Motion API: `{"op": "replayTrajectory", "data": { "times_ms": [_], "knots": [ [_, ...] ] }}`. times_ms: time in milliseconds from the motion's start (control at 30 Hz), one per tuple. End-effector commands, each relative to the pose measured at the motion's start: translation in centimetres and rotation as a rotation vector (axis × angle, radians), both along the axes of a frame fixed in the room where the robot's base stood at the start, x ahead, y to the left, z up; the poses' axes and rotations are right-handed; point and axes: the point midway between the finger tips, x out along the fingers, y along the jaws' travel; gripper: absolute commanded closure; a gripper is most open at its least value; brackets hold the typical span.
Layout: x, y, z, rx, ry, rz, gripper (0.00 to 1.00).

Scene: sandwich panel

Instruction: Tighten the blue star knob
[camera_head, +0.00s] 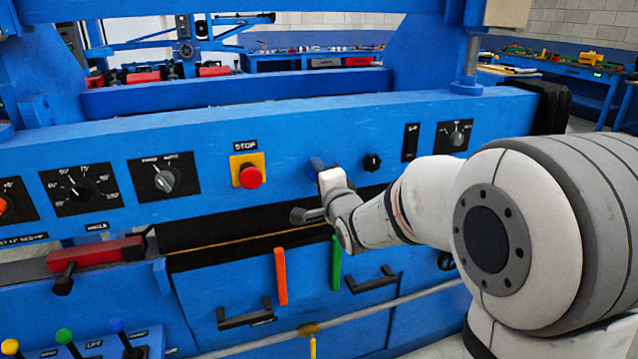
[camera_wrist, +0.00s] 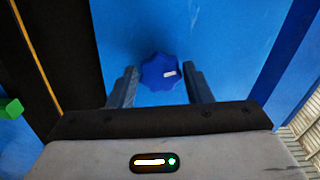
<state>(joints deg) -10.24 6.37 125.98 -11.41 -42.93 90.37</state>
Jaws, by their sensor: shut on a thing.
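The blue star knob (camera_wrist: 161,72) sits on the blue panel in the wrist view, with a small white mark on its right side. My gripper (camera_wrist: 162,76) has one dark finger on each side of the knob and is shut on it. In the head view, my gripper (camera_head: 319,172) reaches the panel front between the red stop button and a black knob. There the star knob is mostly hidden by my gripper, and its blue blends with the panel.
The red stop button (camera_head: 250,177) is left of my gripper, and a small black knob (camera_head: 372,162) is close on its right. Below are an orange handle (camera_head: 281,276) and a green handle (camera_head: 336,263). A red clamp (camera_head: 96,254) is at the lower left.

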Motion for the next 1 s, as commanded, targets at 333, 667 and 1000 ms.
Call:
{"op": "replayTrajectory", "data": {
  "times_ms": [333, 667, 1000],
  "knots": [
    [0.00, -0.01, -0.03, 0.248, 0.081, 0.000, 0.78],
    [0.01, -0.01, 0.02, 0.366, 0.120, 0.000, 0.78],
    [0.01, -0.01, 0.03, 0.387, 0.128, 0.000, 0.78]
  ]
}}
